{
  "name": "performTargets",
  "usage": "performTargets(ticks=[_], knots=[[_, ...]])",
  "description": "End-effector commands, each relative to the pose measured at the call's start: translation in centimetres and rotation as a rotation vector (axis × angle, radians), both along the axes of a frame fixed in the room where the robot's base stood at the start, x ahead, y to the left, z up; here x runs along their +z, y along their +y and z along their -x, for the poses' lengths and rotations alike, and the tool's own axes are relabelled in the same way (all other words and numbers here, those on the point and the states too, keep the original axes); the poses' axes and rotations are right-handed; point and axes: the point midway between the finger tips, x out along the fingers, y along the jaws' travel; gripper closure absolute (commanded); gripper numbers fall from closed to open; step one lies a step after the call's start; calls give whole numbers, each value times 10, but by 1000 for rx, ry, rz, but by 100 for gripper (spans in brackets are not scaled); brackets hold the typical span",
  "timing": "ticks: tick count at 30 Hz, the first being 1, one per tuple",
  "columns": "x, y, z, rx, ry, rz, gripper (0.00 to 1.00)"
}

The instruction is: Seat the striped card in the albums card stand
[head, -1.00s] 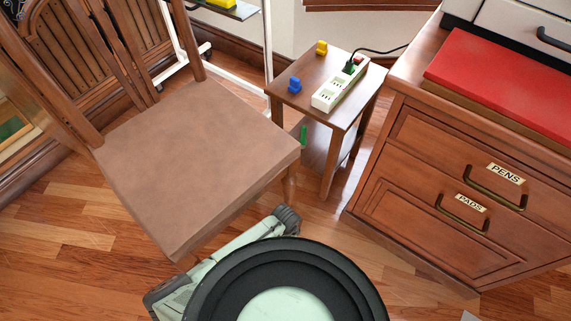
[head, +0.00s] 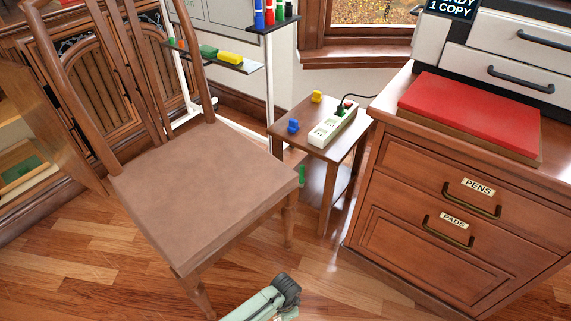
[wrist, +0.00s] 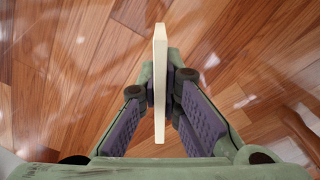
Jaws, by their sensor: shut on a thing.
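My gripper (wrist: 160,98) shows in the wrist view, its two purple-padded fingers shut on a thin cream-coloured card (wrist: 160,60) seen edge-on. The card's faces are turned away, so I cannot see stripes on it. Below the card there is only wooden floor. The albums card stand is not in either view.
A wooden chair (head: 205,190) stands at the left in the head view. A small side table (head: 300,108) with a power strip (head: 333,126) is behind it. A drawer cabinet (head: 440,225) with a red-topped board (head: 470,112) stands at the right. Floor shows between them.

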Motion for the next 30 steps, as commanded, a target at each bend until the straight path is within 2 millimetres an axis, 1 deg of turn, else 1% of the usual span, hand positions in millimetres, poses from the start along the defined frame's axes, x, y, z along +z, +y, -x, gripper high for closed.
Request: performTargets(ticks=[3, 11, 14, 17, 21, 25, 27, 30], knots=[[0, 0, 0, 0, 0, 0, 100], [34, -9, -38, 175, -2, 2, 100], [53, -12, -56, 277, -2, 5, 100], [77, -15, -76, 413, -2, 6, 100], [119, -16, -103, 658, 0, 7, 100], [153, -11, -118, 890, 2, 6, 100], [166, -8, -122, 986, 3, 4, 100], [177, -3, -125, 1078, 1, 1, 100]])
